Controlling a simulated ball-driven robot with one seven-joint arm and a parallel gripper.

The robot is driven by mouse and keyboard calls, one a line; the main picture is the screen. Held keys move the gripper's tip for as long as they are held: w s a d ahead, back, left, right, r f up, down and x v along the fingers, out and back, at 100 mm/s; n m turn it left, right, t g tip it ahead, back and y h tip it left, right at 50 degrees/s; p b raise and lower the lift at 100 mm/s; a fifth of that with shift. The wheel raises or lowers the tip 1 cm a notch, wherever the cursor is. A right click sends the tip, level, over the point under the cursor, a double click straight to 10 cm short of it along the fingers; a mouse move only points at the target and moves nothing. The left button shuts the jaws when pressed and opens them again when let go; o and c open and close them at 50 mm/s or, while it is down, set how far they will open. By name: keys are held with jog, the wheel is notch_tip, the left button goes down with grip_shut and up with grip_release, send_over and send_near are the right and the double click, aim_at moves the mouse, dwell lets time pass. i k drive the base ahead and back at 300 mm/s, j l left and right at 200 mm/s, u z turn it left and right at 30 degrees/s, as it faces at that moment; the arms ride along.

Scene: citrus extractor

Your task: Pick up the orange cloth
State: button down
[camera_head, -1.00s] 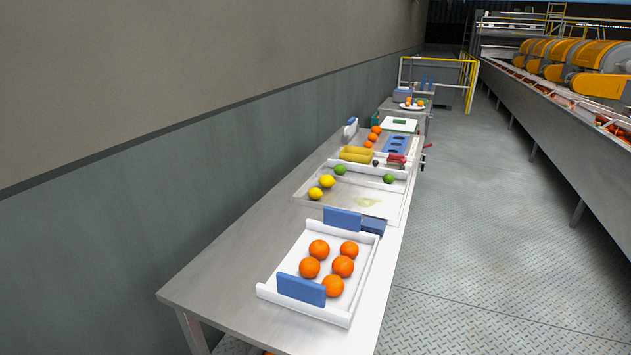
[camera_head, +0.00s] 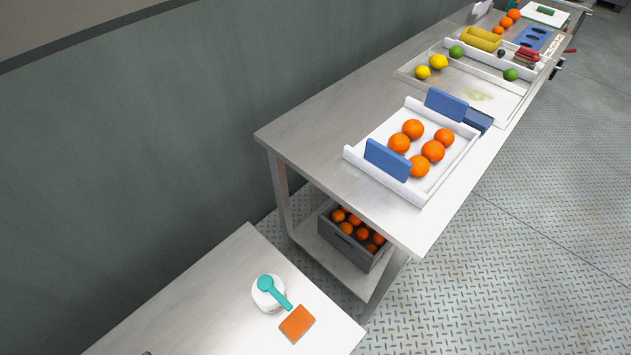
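A small orange, roughly square cloth (camera_head: 297,324) lies flat on the nearer metal table (camera_head: 190,310), close to its right edge. Just behind and left of it stands a white round container (camera_head: 266,298) with a teal scoop or brush-like tool (camera_head: 272,291) across its top. The tool's handle end points toward the cloth, and I cannot tell whether they touch.
A longer steel table (camera_head: 320,135) stands beyond a gap. A wall (camera_head: 130,130) runs along the left. Patterned metal floor (camera_head: 510,260) is open at right.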

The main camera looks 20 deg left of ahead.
aim_at(301, 321)
jog(key=k+u, duration=0.75)
jog(key=k, duration=0.15)
